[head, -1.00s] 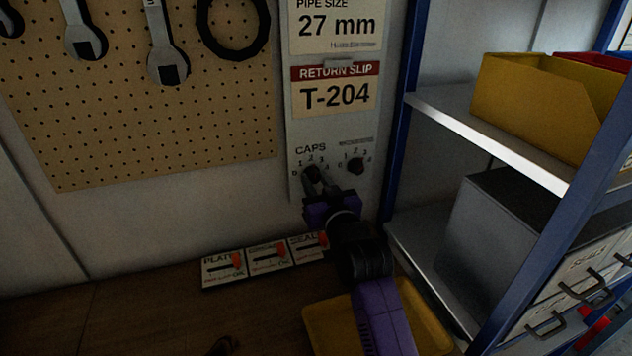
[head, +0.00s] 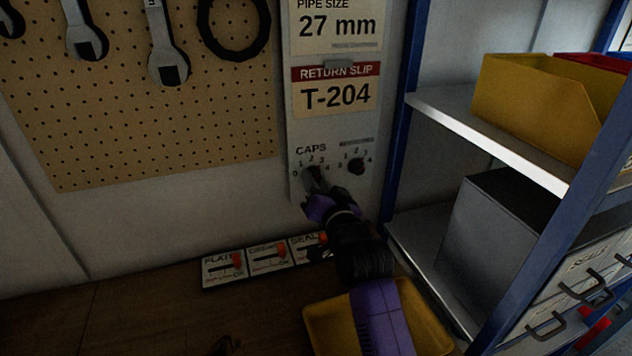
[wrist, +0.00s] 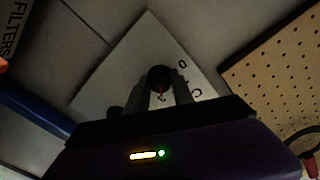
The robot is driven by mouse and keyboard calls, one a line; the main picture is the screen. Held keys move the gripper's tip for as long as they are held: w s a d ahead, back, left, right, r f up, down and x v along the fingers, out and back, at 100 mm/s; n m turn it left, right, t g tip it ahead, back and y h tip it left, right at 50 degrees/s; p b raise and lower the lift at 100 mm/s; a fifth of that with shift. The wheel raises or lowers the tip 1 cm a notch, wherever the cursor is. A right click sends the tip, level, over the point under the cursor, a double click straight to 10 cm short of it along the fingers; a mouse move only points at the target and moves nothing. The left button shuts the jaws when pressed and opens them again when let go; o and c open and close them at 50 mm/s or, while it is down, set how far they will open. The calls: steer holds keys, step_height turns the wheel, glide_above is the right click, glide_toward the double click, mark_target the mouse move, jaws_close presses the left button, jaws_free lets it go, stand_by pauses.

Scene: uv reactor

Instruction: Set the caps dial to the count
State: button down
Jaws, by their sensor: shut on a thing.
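The caps dial (wrist: 160,78) is a dark round knob on a pale wall panel (head: 308,134), under the word CAPS with small numbers around it. A short red mark shows on the knob in the wrist view. My gripper (head: 316,182) is at the dial, its two fingers on either side of the knob, shut on it. In the head view my fingers hide most of the knob, so its setting cannot be read there. In the wrist view the panel appears turned, and the number at the mark is too small to read surely.
A second dark dial (head: 355,166) sits just right on the same panel. A slip reading T-204 (head: 335,95) hangs above. A blue shelf post (head: 402,110) stands close to the right. Three cards with orange sliders (head: 238,262) and a yellow tray (head: 318,318) are below.

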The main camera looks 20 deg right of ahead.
steer(key=c, duration=1.1)
jaws_free()
steer(key=s+b, duration=0.1)
steer(key=s, duration=0.6)
steer(key=shift+s, duration=0.4)
